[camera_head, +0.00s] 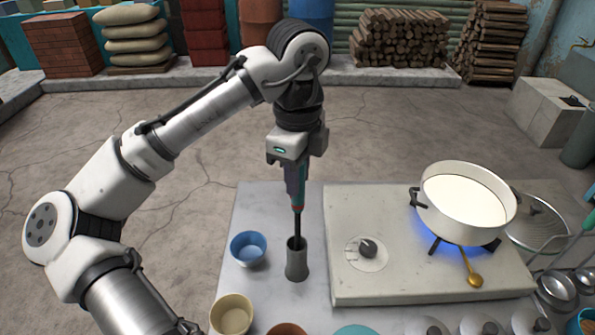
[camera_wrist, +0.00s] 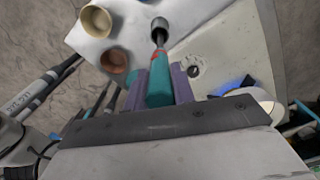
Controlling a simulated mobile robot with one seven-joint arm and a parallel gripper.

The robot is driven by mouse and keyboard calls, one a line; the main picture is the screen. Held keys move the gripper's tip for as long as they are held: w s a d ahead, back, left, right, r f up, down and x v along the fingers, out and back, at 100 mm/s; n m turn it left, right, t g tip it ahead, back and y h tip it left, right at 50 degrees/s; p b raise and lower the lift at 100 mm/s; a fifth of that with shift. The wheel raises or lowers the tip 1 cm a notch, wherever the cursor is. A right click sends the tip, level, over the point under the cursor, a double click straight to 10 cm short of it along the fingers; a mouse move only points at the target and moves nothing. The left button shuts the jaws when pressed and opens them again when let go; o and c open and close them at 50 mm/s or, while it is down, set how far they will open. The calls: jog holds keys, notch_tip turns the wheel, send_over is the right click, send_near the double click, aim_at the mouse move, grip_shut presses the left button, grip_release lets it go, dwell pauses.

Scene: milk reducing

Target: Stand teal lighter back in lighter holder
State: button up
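The teal lighter (camera_wrist: 160,82) is between the two purple fingers of my gripper (camera_head: 296,196), which is shut on its handle. It points down, nearly upright, with a reddish collar and a dark thin nozzle (camera_head: 297,222). The lighter holder (camera_head: 297,264) is a grey upright cylinder on the table, directly below my gripper. The nozzle's lower end is at the holder's mouth and appears to be inside it; how deep is hidden. In the wrist view, the holder (camera_wrist: 159,23) lines up with the nozzle beyond the red collar.
A blue bowl (camera_head: 249,248) stands close left of the holder, and a cream cup (camera_head: 232,315) nearer the front. Right of it is the stove (camera_head: 375,285) with a knob (camera_head: 368,249) and a white pot (camera_head: 466,205) over a blue flame. Ladles and a lid crowd the far right.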

jog(key=o, duration=0.5)
jog(key=shift+r, duration=0.1)
notch_tip(320, 180, up, 14)
dwell(0.4)
dwell(0.3)
notch_tip(320, 180, up, 9)
jog(key=p, duration=0.5)
jog(key=shift+f, duration=0.2)
dwell(0.4)
